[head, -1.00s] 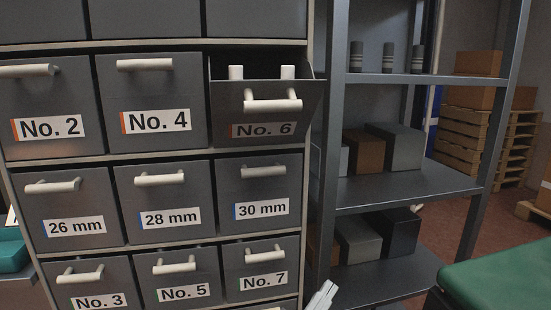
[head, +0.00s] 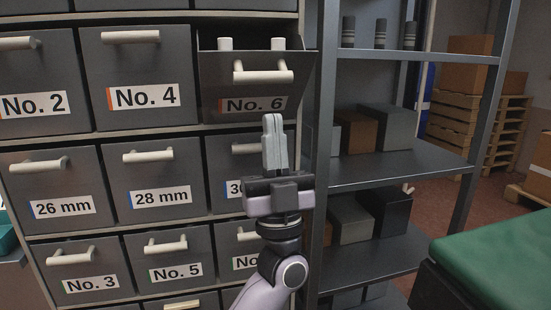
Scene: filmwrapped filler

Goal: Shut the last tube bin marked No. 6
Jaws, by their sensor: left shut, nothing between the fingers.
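The No. 6 bin (head: 222,87) is in the upper right of the cabinet in the head view. It is tipped open at the top, with its front leaning outward, and two pale tube ends (head: 278,44) show above its front. A white bar handle (head: 263,76) crosses its front above the label. My left gripper (head: 274,120) is shut and empty, pointing up, just below the No. 6 label in the picture; it hides part of the 30 mm and No. 7 bins. I cannot tell how far it is from the bin front. My right gripper is not in view.
The neighbouring No. 4 bin (head: 118,68) and the 28 mm bin (head: 180,197) look closed. A metal shelf unit (head: 400,165) with boxes and dark cylinders stands right of the cabinet. A green-topped surface (head: 500,250) is at the lower right.

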